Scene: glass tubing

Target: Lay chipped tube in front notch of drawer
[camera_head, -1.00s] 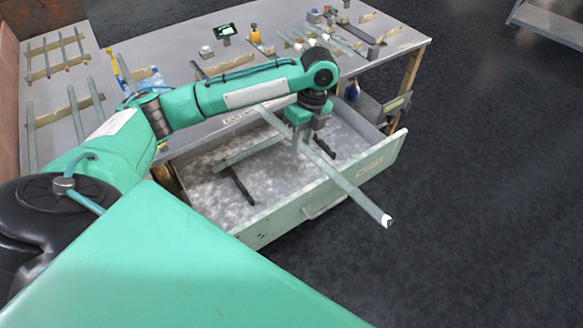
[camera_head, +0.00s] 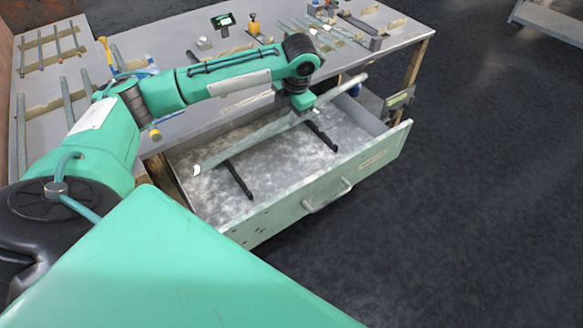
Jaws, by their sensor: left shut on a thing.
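My left gripper (camera_head: 301,108) is over the open drawer (camera_head: 345,175), shut on a long grey-green tube (camera_head: 349,86). The tube slants from a white-tipped end at the lower left, over the drawer's left part, to the upper right beyond the gripper. It appears to be above the drawer floor; its exact height is hard to tell. Two dark notched supports (camera_head: 239,180) stand in the drawer; the right one (camera_head: 321,136) is beside the gripper. The notches are too small to make out. My right gripper is out of view.
The workbench (camera_head: 215,60) behind holds tube racks (camera_head: 50,71), a small screen (camera_head: 222,20) and several tools. The drawer's front wall and handle (camera_head: 327,197) face the open dark floor (camera_head: 480,200). The front part of the drawer floor is clear.

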